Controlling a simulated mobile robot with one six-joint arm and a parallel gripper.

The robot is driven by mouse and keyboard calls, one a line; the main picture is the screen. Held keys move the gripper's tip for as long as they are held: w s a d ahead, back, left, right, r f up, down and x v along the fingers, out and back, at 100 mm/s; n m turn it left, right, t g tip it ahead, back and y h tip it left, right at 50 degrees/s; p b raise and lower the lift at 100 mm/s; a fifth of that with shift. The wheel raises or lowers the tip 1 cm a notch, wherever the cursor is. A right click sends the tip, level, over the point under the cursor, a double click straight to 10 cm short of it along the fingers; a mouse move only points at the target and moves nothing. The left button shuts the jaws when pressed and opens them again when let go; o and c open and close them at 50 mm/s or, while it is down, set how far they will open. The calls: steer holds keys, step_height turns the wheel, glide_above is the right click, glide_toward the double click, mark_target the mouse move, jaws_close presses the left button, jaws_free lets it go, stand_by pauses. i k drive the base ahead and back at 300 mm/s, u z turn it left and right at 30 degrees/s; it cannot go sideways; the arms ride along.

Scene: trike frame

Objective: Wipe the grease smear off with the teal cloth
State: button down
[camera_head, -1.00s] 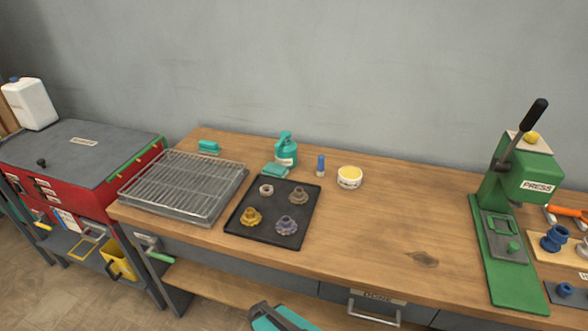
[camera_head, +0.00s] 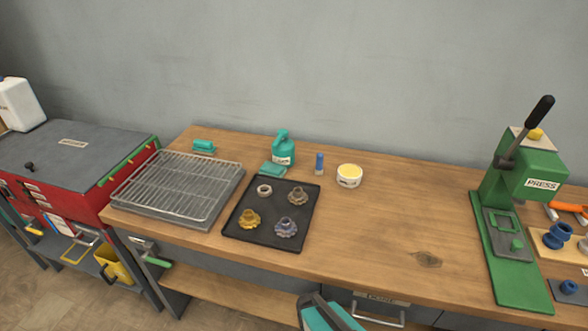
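A flat teal piece that looks like the folded cloth (camera_head: 272,170) lies on the wooden bench behind the black tray, at the foot of a teal bottle. A dark brownish smear (camera_head: 427,259) marks the bare wood at the right, left of the green press; I cannot tell for sure whether it is grease or a knot in the wood. A teal and dark part of my arm shows at the bottom edge, in front of the bench. My gripper's fingertips are not in view.
The black tray (camera_head: 246,235) holds several gears and rings. A wire rack (camera_head: 180,185) stands left of it. The teal bottle (camera_head: 283,150), a blue tube (camera_head: 319,163) and a white tub (camera_head: 349,177) stand behind. The green press (camera_head: 520,270) stands right. Bare wood lies between tray and press.

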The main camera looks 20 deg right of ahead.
mark_target(270, 168)
steer(key=z, duration=0.2)
steer(key=k, duration=1.75)
steer(key=u, duration=0.4)
steer(key=i, duration=2.15)
steer(key=z, duration=0.05)
